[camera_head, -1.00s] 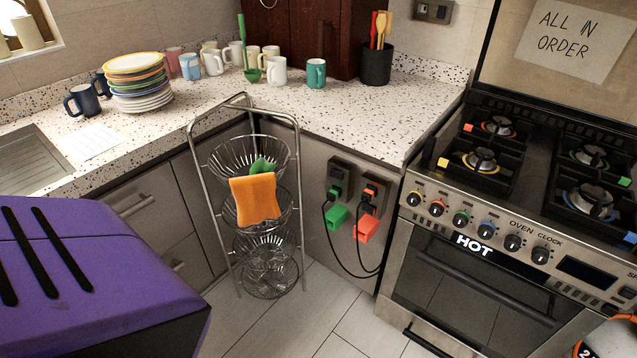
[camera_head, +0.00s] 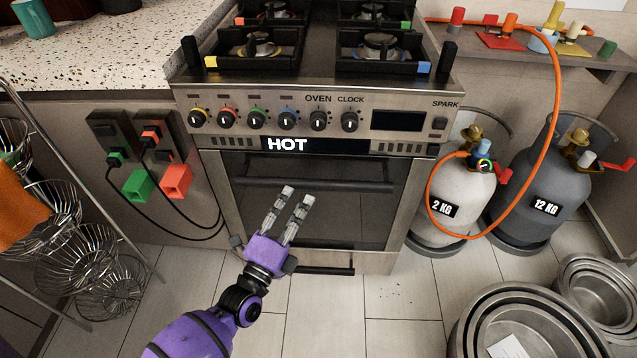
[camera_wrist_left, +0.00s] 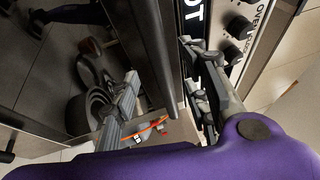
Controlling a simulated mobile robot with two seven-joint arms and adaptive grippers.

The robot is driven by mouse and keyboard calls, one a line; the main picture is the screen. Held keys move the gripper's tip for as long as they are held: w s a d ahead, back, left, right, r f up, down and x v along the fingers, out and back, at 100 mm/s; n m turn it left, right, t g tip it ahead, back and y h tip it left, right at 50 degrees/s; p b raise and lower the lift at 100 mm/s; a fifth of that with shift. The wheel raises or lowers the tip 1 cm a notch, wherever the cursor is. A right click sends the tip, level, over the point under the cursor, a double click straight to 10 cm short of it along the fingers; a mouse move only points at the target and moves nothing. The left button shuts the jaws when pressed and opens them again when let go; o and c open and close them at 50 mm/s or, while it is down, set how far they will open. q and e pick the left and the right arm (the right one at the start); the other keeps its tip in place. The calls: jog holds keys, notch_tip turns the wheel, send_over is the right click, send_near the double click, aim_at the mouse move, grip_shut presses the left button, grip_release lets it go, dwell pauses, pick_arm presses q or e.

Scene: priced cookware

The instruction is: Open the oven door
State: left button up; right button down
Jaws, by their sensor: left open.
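The oven door (camera_head: 350,215) is a dark glass panel in a steel frame, closed below the HOT label. Its dark bar handle (camera_head: 350,185) runs across the top of the door. My left gripper (camera_head: 297,194) is purple with grey fingers, open and empty, with its fingertips just at the handle's lower edge. In the left wrist view the handle bar (camera_wrist_left: 158,45) shows between the two open fingers (camera_wrist_left: 162,92); I cannot tell whether they touch it. My right gripper is not in view.
Coloured knobs (camera_head: 257,119) line the oven's front panel. Gas cylinders (camera_head: 455,195) stand to the right, with an orange hose. Steel pots (camera_head: 520,300) sit on the floor at bottom right. A wire basket rack (camera_head: 75,255) stands at left.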

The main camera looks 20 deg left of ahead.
aim_at(311, 184)
pick_arm(q)
jog(key=b+x, duration=0.1)
jog(key=x, duration=0.6)
jog(key=shift+w+d, duration=0.1)
jog(key=shift+w, duration=0.25)
grip_shut()
